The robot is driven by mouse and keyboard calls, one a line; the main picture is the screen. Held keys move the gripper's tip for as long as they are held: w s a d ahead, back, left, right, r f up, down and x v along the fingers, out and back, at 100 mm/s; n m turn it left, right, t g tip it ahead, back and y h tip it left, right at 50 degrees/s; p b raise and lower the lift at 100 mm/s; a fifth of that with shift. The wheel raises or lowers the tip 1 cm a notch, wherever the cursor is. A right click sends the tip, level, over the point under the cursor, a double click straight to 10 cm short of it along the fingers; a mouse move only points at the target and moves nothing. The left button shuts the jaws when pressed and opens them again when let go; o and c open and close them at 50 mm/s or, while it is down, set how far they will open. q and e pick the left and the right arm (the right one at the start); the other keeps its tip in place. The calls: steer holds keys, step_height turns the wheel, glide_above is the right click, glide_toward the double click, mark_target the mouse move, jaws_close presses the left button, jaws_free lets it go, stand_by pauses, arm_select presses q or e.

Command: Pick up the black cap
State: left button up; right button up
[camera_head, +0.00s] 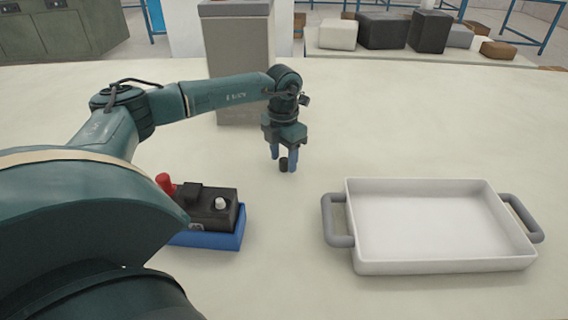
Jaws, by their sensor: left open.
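The black cap (283,165) is a small dark cylinder at the middle of the table, in front of the grey box. My left gripper (284,163) points down over it, open, with one blue fingertip on each side of the cap. I cannot tell whether the fingers touch it. My right gripper is not in view.
A black battery (212,207) with a red terminal cap (165,184) and a white knob (220,203) sits in a blue tray (233,242) at left. A white tray (440,266) with grey handles stands at right. A grey box (240,60) stands behind my gripper.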

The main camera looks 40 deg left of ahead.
arm_select(q)
steer(key=c, duration=1)
